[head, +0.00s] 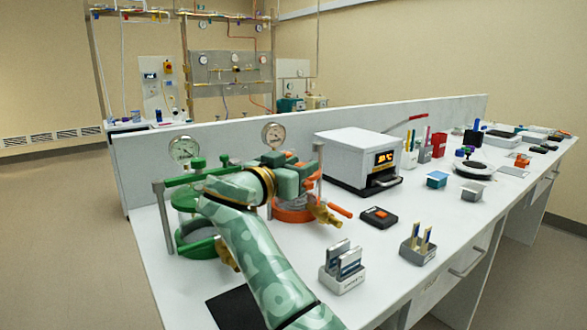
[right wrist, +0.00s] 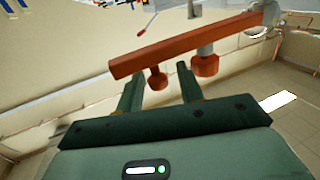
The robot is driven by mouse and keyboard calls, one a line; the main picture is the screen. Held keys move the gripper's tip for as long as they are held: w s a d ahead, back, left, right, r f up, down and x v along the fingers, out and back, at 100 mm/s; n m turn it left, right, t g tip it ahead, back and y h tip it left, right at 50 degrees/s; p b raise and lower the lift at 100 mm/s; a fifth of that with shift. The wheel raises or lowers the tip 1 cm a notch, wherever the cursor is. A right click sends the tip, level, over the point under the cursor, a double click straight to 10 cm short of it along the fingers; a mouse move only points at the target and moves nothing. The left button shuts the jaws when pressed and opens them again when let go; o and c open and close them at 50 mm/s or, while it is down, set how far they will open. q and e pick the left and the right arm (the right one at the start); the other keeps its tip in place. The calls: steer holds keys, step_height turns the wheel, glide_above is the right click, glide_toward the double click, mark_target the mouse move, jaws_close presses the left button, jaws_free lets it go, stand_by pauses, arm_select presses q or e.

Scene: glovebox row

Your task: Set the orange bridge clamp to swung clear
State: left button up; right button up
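The orange bridge clamp shows in the right wrist view as a long orange bar (right wrist: 190,43) with a small knob (right wrist: 157,78) and a larger knob (right wrist: 205,66) under it. In that view my right gripper (right wrist: 160,72) is open, with its two fingers apart on either side of the small knob; whether they touch it I cannot tell. In the head view my right gripper (head: 305,171) is at the orange vessel (head: 294,214), and it and my arm hide most of the clamp. My left gripper is not in view.
A green-clamped vessel (head: 196,240) stands left of the orange one, partly behind my arm. A white oven-like box (head: 350,155) with a lit display stands to the right. A dark pad (head: 380,217) and two small racks (head: 341,270) (head: 417,248) stand on the bench in front.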

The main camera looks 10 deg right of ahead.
arm_select(q)
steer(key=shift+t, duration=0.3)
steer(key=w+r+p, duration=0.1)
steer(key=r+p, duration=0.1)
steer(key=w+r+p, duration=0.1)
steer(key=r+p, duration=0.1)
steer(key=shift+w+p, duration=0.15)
steer(key=shift+p, duration=0.2)
arm_select(e)
steer(key=v, duration=1.6)
steer(key=shift+s+a, duration=0.1)
steer(key=shift+a, duration=0.15)
